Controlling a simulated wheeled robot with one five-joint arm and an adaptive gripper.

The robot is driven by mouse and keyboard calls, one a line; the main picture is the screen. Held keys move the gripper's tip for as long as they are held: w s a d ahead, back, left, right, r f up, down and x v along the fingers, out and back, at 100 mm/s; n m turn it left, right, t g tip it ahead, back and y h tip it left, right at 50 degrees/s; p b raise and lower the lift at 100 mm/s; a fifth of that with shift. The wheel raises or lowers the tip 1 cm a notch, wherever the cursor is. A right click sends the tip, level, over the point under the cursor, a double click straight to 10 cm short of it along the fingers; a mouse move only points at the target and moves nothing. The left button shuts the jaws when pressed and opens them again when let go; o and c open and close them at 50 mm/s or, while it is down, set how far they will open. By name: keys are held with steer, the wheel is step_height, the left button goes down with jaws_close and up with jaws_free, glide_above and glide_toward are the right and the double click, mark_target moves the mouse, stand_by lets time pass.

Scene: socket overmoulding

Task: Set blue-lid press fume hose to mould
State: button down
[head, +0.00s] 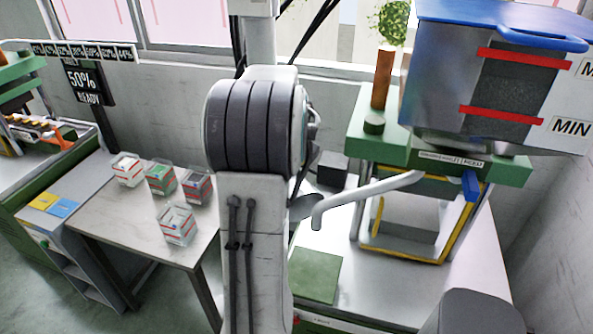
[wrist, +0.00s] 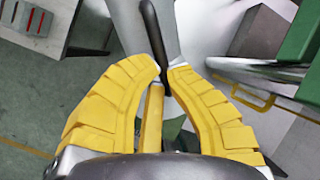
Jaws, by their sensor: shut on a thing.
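The blue-lid press (head: 390,150) stands at the right, with its blue-lidded hopper (head: 500,75) on top and a yellow-edged mould opening (head: 405,218) below. A pale grey bent fume hose (head: 372,193) reaches left in front of the press, its end turned down near my arm. My gripper's yellow fingers (wrist: 165,74) are closed on a dark, slim part (wrist: 152,32), seemingly the end of the fume hose. A pale tube shows close beside that part. In the head view my arm hides the gripper and its grip.
A table (head: 120,215) at the left holds several small clear bins (head: 177,225). A green pad (head: 317,277) lies on the white bench left of the press opening. A second green machine (head: 20,165) with a "50% READY" sign stands at far left.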

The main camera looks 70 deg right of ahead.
steer(key=shift+f, duration=0.25)
steer(key=c, duration=1.4)
jaws_free()
steer(key=shift+d, duration=0.2)
steer(key=shift+o, duration=1.4)
steer(key=shift+s, duration=0.1)
steer(key=shift+r, duration=0.1)
steer(key=shift+a+r, duration=0.25)
steer(key=shift+r, duration=0.35)
steer(key=v, duration=1)
steer(key=shift+a+r, duration=0.15)
steer(key=shift+r, duration=0.15)
steer(key=shift+s, duration=0.1)
